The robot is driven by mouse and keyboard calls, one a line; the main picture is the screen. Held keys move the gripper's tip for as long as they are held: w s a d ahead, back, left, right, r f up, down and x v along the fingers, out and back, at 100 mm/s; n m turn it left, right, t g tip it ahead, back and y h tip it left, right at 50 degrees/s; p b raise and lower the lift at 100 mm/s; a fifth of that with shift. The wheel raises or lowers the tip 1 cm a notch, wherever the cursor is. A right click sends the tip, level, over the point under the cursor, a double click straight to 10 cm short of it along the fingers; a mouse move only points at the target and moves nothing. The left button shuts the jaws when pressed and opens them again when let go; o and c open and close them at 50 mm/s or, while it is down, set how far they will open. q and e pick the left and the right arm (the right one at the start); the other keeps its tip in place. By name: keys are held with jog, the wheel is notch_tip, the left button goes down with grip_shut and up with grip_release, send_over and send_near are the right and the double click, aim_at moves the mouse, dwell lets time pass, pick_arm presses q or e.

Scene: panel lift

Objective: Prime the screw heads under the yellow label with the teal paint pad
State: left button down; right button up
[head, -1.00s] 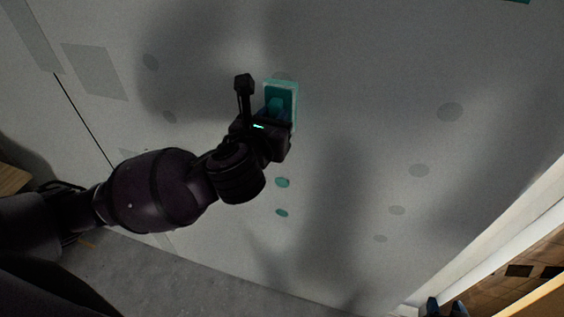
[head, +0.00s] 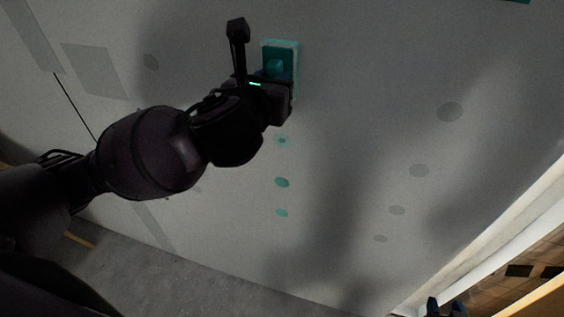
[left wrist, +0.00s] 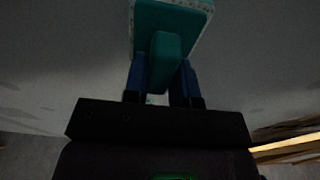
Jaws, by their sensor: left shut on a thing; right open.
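The teal paint pad (head: 283,52) is flat against or very near the grey wall panel (head: 350,80) at upper middle; contact cannot be told. My left gripper (head: 272,78) is shut on the pad's handle; in the left wrist view its blue fingers (left wrist: 165,85) grip the handle of the pad (left wrist: 172,25). Below the pad, a column of teal-painted screw heads (head: 282,182) runs down the panel. My right gripper (head: 446,307) is open at the bottom right edge, only its fingertips showing. I see no yellow label.
Unpainted grey spots (head: 450,112) form another column to the right, and another grey spot (head: 151,62) lies to the left. A teal strip (head: 515,2) is cut off at the top edge. A pale frame edge (head: 480,235) borders the panel at right.

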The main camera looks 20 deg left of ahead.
pick_arm(q)
jog(key=shift+r, duration=0.2)
jog(key=shift+f+b, duration=1)
jog(key=shift+f, duration=1.1)
notch_tip(320, 180, down, 8)
jog(key=b, duration=0.2)
jog(key=shift+w+b, duration=0.1)
jog(key=shift+b, duration=0.25)
jog(key=s+p, duration=0.3)
jog(key=s, duration=0.4)
jog(key=shift+a, duration=0.1)
